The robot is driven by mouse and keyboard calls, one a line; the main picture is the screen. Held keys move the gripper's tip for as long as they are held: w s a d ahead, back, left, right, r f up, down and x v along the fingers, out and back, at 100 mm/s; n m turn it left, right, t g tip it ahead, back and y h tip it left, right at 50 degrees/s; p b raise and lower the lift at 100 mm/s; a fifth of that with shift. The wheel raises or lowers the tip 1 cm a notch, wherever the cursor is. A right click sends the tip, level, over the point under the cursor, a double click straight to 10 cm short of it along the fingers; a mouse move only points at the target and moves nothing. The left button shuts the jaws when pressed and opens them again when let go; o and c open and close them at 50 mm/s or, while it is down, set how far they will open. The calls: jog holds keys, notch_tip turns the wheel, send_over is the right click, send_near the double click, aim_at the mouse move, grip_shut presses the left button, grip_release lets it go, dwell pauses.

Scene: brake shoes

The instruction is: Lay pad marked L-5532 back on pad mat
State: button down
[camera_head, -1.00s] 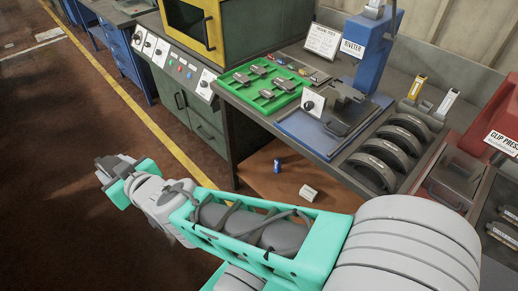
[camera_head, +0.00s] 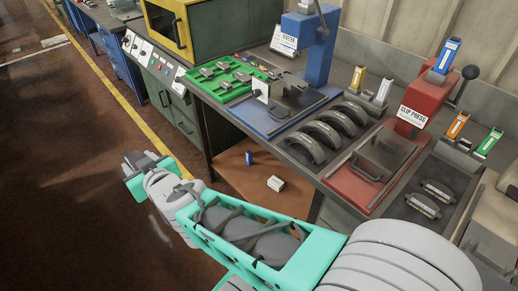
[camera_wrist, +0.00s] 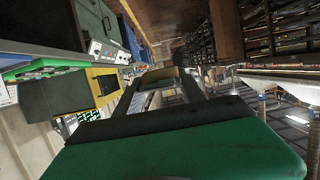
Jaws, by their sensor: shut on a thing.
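My gripper (camera_head: 143,165) is at the left in the head view, out over the floor and well away from the benches. It is shut on a small dark grey pad (camera_head: 148,158), whose mark I cannot read. In the wrist view, the pad (camera_wrist: 160,74) shows between the far ends of the fingers, partly hidden. A dark mat (camera_head: 405,213) lies on the bench at the right, beside the red clip press. Two grey pads (camera_head: 437,190) with pale label strips lie on it, too small to read.
A green tray (camera_head: 226,96) with several grey parts sits on the bench beside the blue riveter (camera_head: 318,55). Curved brake shoes (camera_head: 304,148) stand in a row before the red clip press (camera_head: 428,105). A blue can and a pale box lie on the lower shelf. The floor at left is clear.

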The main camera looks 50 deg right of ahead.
jog(key=s+d+r+m+g+h, duration=0.15)
jog(key=d+m+h, duration=0.25)
jog(key=d, duration=0.6)
jog(key=s+d+m+g+h, duration=0.3)
jog(key=d+h, duration=0.1)
jog(key=d, duration=0.5)
jog(key=s+d+r+m+g+h, duration=0.1)
jog(key=s+d+r+m+g, duration=0.1)
jog(key=s+d+m+g, duration=0.55)
jog(key=s+d+r+m+g+h, duration=0.1)
jog(key=s+d+r+m+g, duration=0.3)
jog(key=s, duration=0.6)
jog(key=p, duration=0.2)
send_over(308, 138)
notch_tip(308, 138, down, 11)
jog(key=shift+s, duration=0.1)
notch_tip(308, 138, down, 3)
jog(key=shift+r+p, duration=0.2)
jog(key=shift+p, duration=0.25)
jog(key=shift+f+b, duration=0.5)
jog(key=shift+f, duration=0.05)
jog(key=shift+f+b, duration=0.3)
jog(key=shift+b, duration=0.05)
